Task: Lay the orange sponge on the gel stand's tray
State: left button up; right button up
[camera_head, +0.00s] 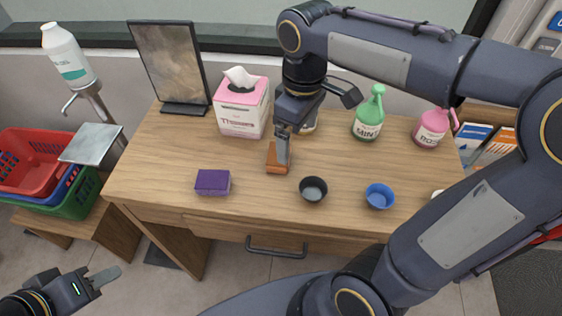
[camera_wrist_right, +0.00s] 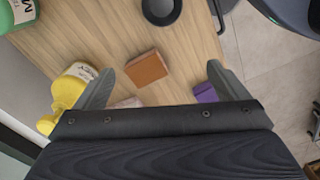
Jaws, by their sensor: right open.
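The orange sponge (camera_head: 272,161) lies on the wooden table, partly hidden by my right gripper in the head view. In the right wrist view the orange-brown sponge (camera_wrist_right: 146,69) shows between and beyond the open fingers. My right gripper (camera_head: 283,150) points down over the sponge, open; contact cannot be told. The gel stand's tray (camera_head: 91,143) is a bare grey metal plate left of the table, below a white gel bottle (camera_head: 66,54). My left gripper (camera_head: 100,282) is at the bottom left, away from the table; its finger opening is unclear.
A purple sponge (camera_head: 212,182), a dark cup (camera_head: 313,188) and a blue cup (camera_head: 379,196) stand near the front. A tissue box (camera_head: 241,106), dark framed panel (camera_head: 170,62), green bottle (camera_head: 368,118) and pink bottle (camera_head: 430,128) stand behind.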

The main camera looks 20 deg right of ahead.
jog(key=w+a+f+n+g+h+b, duration=0.1)
jog(key=w+a+n+h, duration=0.1)
jog(key=w+a, duration=0.15)
jog(key=w+a+f+n+g+h+b, duration=0.1)
jog(key=w+a+f+n+h, duration=0.15)
jog(key=w, duration=0.25)
send_over(275, 156)
jog(key=w+a, duration=0.1)
jog(key=a, duration=0.1)
notch_tip(275, 156, down, 5)
jog(key=shift+d+f, duration=0.1)
jog(key=x, duration=0.2)
jog(key=d+x, duration=0.1)
jog(key=x, duration=0.1)
jog(key=shift+w+f+p, duration=0.15)
jog(key=shift+f+p, duration=0.05)
jog(key=shift+p, duration=0.1)
jog(key=shift+d+f, duration=0.1)
jog(key=shift+f, duration=0.25)
jog(key=shift+c, duration=0.2)
jog(key=c, duration=1.1)
jog(key=shift+r, duration=0.1)
